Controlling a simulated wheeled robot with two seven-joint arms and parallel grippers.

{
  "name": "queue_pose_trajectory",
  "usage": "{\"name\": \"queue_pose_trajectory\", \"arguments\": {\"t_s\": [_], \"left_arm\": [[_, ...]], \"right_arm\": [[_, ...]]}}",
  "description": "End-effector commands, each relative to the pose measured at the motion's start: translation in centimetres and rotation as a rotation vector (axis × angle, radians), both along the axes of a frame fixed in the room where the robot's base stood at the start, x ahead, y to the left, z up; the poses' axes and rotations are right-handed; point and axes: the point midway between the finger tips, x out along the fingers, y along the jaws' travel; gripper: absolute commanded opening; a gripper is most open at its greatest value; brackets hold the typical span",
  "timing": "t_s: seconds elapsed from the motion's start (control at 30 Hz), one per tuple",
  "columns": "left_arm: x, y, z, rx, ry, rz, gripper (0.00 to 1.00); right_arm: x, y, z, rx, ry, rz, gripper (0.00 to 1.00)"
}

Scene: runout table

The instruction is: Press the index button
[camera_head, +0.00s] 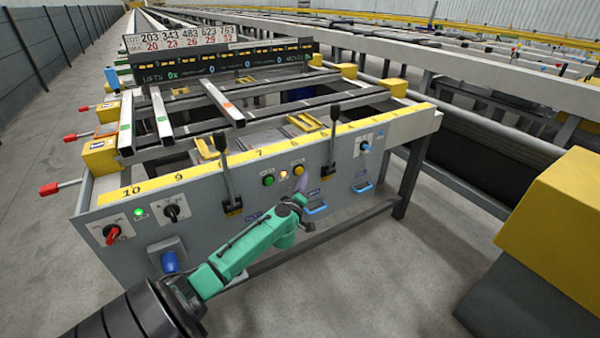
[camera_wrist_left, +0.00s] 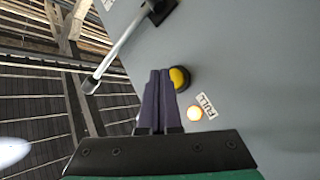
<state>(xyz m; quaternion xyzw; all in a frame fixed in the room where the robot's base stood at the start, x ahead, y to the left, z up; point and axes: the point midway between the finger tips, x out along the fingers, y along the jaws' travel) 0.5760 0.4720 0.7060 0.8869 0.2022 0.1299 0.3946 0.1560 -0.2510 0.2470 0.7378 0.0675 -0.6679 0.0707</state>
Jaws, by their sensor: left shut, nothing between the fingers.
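On the grey front panel (camera_head: 335,185) of the runout table are a green button (camera_head: 268,180), a glowing lamp or button (camera_head: 283,174) and a yellow button (camera_head: 298,169). No readable label shows which is the index button. My left gripper (camera_head: 301,184) is at the panel just below the yellow button, shut and empty. In the left wrist view its purple fingers (camera_wrist_left: 160,74) are together beside the yellow button (camera_wrist_left: 180,78), partly covering its edge; I cannot tell whether they touch. The glowing lamp (camera_wrist_left: 194,113) and a small white label (camera_wrist_left: 206,104) are close by. My right gripper is out of view.
Two black levers (camera_head: 226,175) and (camera_head: 332,150) stick out from the panel. Blue handles (camera_head: 316,208) are right of my gripper. Red (camera_head: 112,233) and black (camera_head: 176,210) knobs are at left. A yellow-topped block (camera_head: 560,220) stands at right.

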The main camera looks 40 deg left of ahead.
Motion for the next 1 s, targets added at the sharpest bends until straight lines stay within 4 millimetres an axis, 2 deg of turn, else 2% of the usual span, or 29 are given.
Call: {"name": "queue_pose_trajectory", "arguments": {"t_s": [0.57,1.0], "left_arm": [[0.00,0.01,0.01,0.000,0.000,0.000,0.00],[0.24,0.81,0.00,0.000,0.001,-0.001,0.00]], "right_arm": [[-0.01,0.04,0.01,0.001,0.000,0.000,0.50],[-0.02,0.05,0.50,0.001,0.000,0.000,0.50]]}}
